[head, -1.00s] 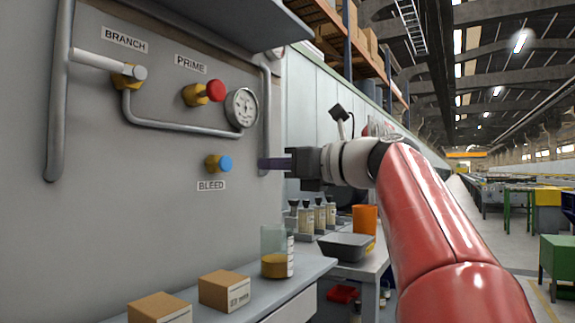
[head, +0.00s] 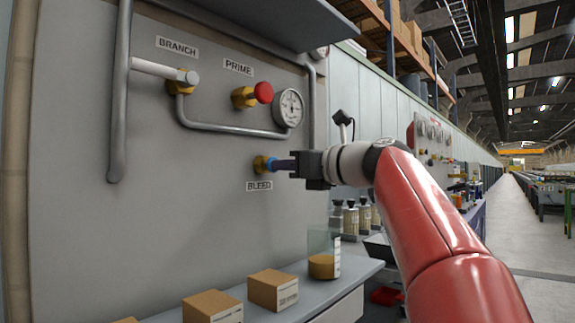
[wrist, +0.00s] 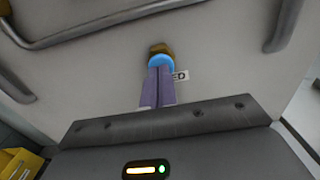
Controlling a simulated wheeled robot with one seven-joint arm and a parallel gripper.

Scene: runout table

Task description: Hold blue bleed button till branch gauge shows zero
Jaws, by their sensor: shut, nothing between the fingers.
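The blue bleed button (head: 271,164) sits in a brass fitting on the grey panel, above the BLEED label (head: 259,186). My gripper (head: 277,165) is shut and empty, its fingertips at the button's face. In the wrist view, the closed fingers (wrist: 159,73) overlap the blue button (wrist: 160,59), and its brass base (wrist: 160,48) shows beyond; whether the button is pressed in I cannot tell. The round gauge (head: 290,108) is on the pipe above; its needle is too small to read.
The red PRIME button (head: 263,92) and the BRANCH valve (head: 185,79) are higher on the panel. Bottles (head: 351,220) stand behind my wrist.

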